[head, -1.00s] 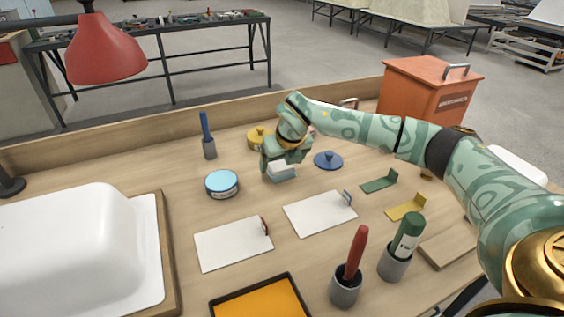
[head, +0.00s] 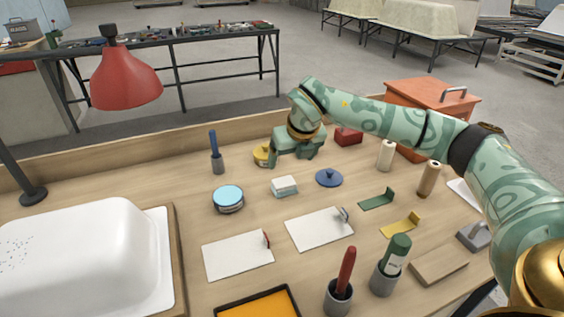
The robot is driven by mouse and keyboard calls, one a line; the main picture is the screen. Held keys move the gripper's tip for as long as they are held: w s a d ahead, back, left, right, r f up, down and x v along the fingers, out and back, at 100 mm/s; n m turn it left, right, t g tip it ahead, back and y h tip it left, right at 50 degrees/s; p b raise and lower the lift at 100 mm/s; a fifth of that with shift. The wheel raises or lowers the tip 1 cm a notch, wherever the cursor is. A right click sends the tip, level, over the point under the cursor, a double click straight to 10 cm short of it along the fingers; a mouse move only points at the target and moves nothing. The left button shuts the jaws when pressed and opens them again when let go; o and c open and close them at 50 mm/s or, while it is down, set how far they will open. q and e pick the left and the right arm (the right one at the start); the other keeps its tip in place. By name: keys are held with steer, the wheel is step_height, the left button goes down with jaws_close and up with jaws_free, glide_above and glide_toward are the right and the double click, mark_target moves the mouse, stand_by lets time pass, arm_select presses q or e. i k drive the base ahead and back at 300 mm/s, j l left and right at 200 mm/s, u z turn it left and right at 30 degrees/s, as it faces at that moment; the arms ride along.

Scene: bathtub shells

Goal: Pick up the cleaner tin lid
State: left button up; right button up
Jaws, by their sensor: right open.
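A round tin with a light blue lid (head: 229,194) stands on the workbench, left of the middle. A yellow knobbed lid or pot (head: 262,155) is farther back, partly hidden by my right gripper. A blue knobbed lid (head: 329,177) lies to the right. I cannot read which one is labelled cleaner. My right gripper (head: 291,161) is open, pointing down, just right of the yellow piece and behind a small white block (head: 284,186). It appears empty. My left gripper is out of view.
A white tub shell (head: 85,250) fills the left front, with a red lamp (head: 126,80) behind it. White sheets (head: 238,255), holders with a red-handled (head: 346,268) and a green tool (head: 397,252) stand in front. A blue-handled brush (head: 214,145) stands behind the tin.

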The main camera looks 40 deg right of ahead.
mark_target(329, 178)
steer(key=z, duration=1.4)
steer(key=k, duration=0.5)
